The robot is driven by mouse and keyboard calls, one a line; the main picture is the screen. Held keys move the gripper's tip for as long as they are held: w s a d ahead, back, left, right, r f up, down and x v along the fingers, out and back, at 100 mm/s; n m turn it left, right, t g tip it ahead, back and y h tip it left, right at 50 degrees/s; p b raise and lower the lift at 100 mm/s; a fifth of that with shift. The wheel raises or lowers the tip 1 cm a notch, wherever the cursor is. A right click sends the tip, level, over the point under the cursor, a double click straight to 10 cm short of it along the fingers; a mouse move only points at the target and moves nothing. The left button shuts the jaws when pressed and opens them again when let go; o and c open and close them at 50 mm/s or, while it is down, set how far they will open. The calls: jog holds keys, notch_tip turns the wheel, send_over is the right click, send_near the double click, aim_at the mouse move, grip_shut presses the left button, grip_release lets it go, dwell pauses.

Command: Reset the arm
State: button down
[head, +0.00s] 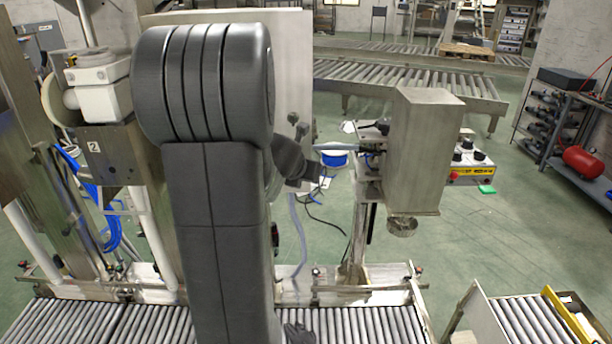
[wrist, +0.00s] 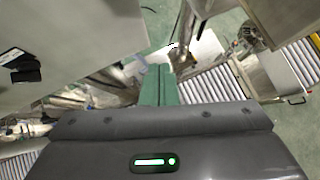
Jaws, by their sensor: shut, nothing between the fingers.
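My gripper (wrist: 158,72) shows in the wrist view as two green fingers pressed together, with nothing between them. The fingers point away from the camera, over a blurred area of machine parts and floor. In the head view my dark grey arm fills the left middle and hides much of what is behind it. I cannot make out the fingers in that view.
A roller conveyor (head: 365,325) runs along the bottom, behind my arm. A steel box on a post (head: 425,150) stands right of my arm. A machine marked 2 (head: 105,155) stands to the left. Green floor (head: 510,235) is open at the right.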

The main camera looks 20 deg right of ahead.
jog(key=s+r, duration=0.1)
jog(key=s+a+r+p, duration=0.1)
jog(key=s+r, duration=0.1)
jog(key=shift+s, duration=0.2)
